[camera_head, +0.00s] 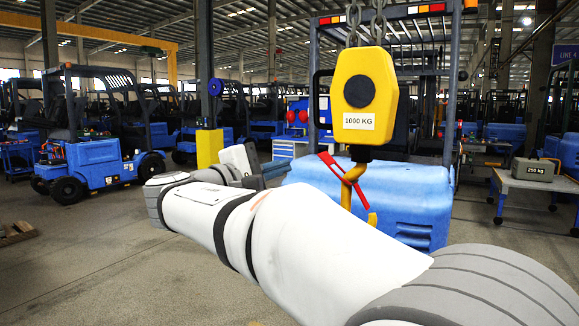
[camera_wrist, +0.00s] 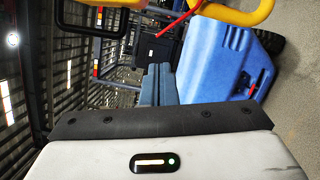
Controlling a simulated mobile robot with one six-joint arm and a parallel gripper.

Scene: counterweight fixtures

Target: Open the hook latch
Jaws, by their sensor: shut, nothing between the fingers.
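A yellow crane hook (camera_head: 347,192) hangs below a yellow hoist block (camera_head: 365,95) marked 1000 KG. A red latch (camera_head: 334,167) sits at the hook's neck, with a red arm sticking out up and left. My own arm hides the hook's lower part. In the wrist view the hook (camera_wrist: 243,12) and the red latch (camera_wrist: 180,22) show at the top edge, partly cut off. My gripper (camera_head: 284,167) is shut and empty, left of the latch and apart from it in the picture. Its fingers (camera_wrist: 159,70) lie side by side in the wrist view.
A black handle (camera_head: 316,98) juts from the block's left side, and chains (camera_head: 365,22) hold it from above. A blue forklift (camera_head: 410,195) stands behind the hook. A grey 250 kg weight (camera_head: 533,169) rests on a bench at right.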

